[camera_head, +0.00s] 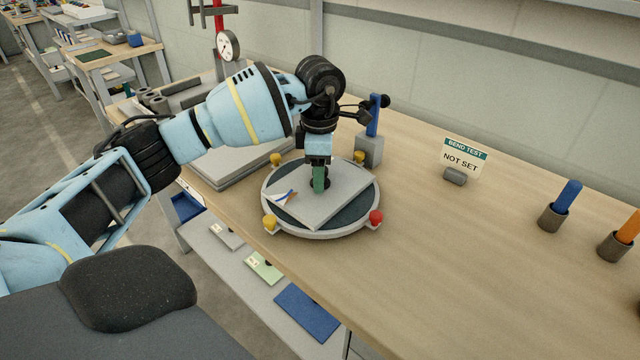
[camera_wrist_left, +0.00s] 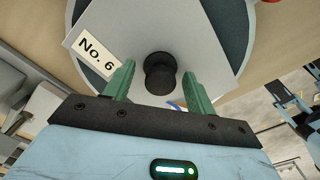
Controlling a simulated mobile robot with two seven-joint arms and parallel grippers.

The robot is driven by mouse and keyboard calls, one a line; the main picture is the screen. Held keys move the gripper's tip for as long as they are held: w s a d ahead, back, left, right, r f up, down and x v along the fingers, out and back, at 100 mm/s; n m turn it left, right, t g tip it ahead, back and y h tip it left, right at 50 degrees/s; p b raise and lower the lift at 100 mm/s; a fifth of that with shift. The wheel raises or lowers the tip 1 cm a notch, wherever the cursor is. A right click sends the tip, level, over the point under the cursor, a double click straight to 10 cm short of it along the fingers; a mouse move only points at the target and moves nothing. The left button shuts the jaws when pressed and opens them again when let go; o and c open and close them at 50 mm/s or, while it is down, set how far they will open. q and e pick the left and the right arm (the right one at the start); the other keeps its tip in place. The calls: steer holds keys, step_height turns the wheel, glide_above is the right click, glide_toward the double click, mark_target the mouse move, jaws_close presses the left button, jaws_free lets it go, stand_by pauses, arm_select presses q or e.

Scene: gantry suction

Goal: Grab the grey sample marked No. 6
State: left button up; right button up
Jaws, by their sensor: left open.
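The grey sample (camera_head: 340,197) is a flat square plate lying on a round dark-topped turntable (camera_head: 283,206) on the bench. In the left wrist view its label (camera_wrist_left: 99,57) reads No. 6, and a black knob (camera_wrist_left: 160,72) stands up from the sample (camera_wrist_left: 205,40). My left gripper (camera_head: 320,186) is right over the sample, pointing down. In the left wrist view its green fingers (camera_wrist_left: 159,80) are open, one on each side of the knob, apart from it. I cannot tell how far down the fingertips reach.
A red knob (camera_head: 376,217) and yellow knobs sit on the turntable's rim. A blue-handled grey block (camera_head: 369,150) stands close behind it. A NOT SET sign (camera_head: 464,157) and cups with blue and orange handles stand to the right.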

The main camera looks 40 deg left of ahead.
arm_select(q)
steer(key=shift+f, duration=0.2)
jaws_close()
steer(key=shift+r, duration=0.15)
steer(key=shift+r, duration=0.45)
step_height(320, 180, up, 2)
steer(key=shift+r, duration=0.15)
steer(key=s+d, duration=0.3)
steer(key=s, duration=0.4)
steer(key=s+d+r, duration=0.1)
steer(key=s+d, duration=0.2)
steer(key=s, duration=0.4)
steer(key=shift+s+d+r+b, duration=0.15)
steer(key=shift+s+r+b, duration=0.15)
steer(key=shift+s+b, duration=0.15)
